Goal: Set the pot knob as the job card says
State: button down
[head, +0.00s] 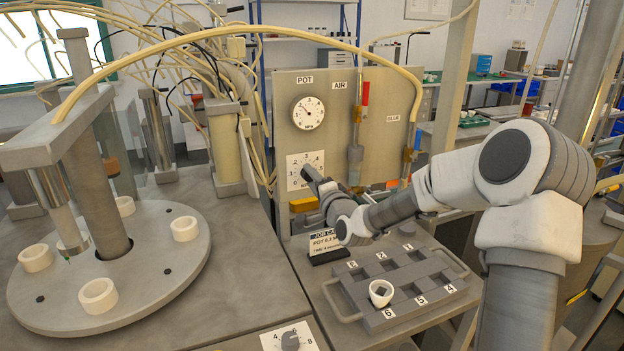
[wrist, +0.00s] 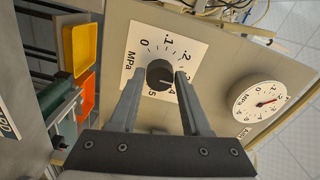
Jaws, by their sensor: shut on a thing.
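The pot knob (wrist: 160,74) is a dark round knob on a white square dial plate marked 0 to .5 MPa. My gripper (wrist: 159,80) is shut on it, one finger on each side. The knob's pointer mark seems to lie near .4, but it is small. In the head view my gripper (head: 309,174) hides much of the dial plate (head: 293,160). The pot gauge (head: 308,112) is above the dial; its red needle shows in the wrist view (wrist: 258,102). The job card (head: 322,240) is partly behind my arm; its pot line seems to read 0.2.
A grey numbered tray (head: 375,320) with a white ring-shaped holder (head: 381,292) stands below my arm. A round plate (head: 140,290) with several white rings is at left. Another knob plate (head: 290,340) sits at the bottom. Air and glue tubes flank the panel.

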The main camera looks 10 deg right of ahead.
dwell(0.3)
jog(key=shift+c, duration=1.9)
grip_release()
jog(key=s+d+p, duration=0.1)
jog(key=s+d, duration=0.2)
jog(key=s, duration=1.4)
jog(key=shift+d, duration=0.2)
jog(key=shift+p, duration=0.3)
